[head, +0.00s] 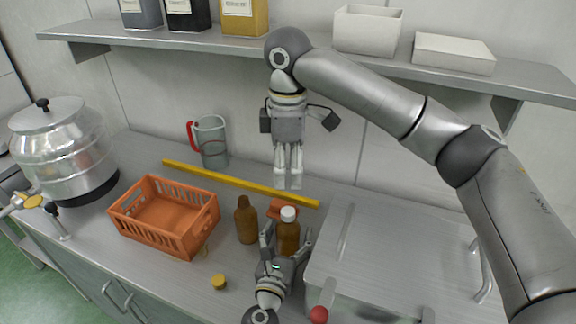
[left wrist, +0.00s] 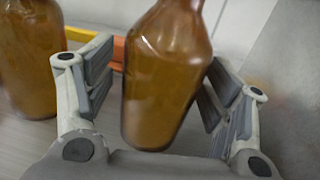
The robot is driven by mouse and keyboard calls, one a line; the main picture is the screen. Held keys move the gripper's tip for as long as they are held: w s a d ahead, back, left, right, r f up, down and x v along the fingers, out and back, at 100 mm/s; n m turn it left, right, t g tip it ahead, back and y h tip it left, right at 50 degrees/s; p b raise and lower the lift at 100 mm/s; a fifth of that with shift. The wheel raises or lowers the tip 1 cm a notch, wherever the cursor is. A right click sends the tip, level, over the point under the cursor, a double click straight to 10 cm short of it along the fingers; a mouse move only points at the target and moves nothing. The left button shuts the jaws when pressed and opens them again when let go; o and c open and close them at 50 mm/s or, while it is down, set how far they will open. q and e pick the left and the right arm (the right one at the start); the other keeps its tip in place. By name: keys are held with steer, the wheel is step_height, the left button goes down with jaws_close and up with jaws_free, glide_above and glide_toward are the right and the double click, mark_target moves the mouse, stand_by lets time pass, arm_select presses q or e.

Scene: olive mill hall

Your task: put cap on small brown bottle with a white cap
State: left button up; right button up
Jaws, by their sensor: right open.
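A brown bottle (head: 288,240) stands on the metal counter with a white cap (head: 288,214) at its top; I cannot tell how firmly the cap sits. My left gripper (head: 287,240) is around this bottle with its fingers apart. In the left wrist view the bottle (left wrist: 165,85) is between the fingers, with a clear gap to the left finger; its top is out of view. My right gripper (head: 288,184) hangs above and behind the white cap, pointing down, open and empty. A second brown bottle (head: 246,222), without a cap, stands just to the left.
A yellow cap (head: 219,282) lies on the counter at the front. An orange crate (head: 130,220) is on the left. A yellow bar (head: 235,183) and an orange object (head: 275,206) lie behind the bottles. A large metal box (head: 390,250) bounds the right side. A jug (head: 211,142) stands behind.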

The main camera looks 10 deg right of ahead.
arm_select(q)
steer(key=v, duration=1.2)
steer(key=shift+s+f, duration=0.1)
stand_by(0.4)
